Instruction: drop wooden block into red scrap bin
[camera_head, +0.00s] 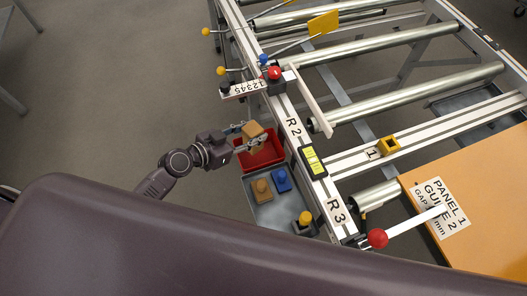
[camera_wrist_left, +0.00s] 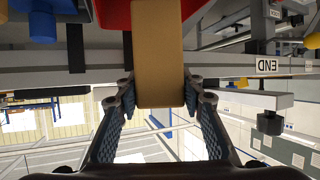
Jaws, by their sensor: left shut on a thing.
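The wooden block (camera_head: 252,130) is a tan piece held above the red scrap bin in the head view. It fills the upper middle of the left wrist view (camera_wrist_left: 158,55). My left gripper (camera_head: 249,135) is shut on it, with a finger on each side. The red scrap bin (camera_head: 272,157) is open-topped and sits beside the frame rail, at the end of a grey tray. A part of the red bin also shows behind the block in the left wrist view (camera_wrist_left: 110,14). My right gripper is not in view.
The grey tray (camera_head: 268,213) next to the bin holds a blue piece (camera_head: 281,180), an orange piece (camera_head: 262,189) and a dark piece with a yellow top (camera_head: 305,219). The rail (camera_head: 292,130) with a yellow-green level (camera_head: 313,159) runs close to the bin's right.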

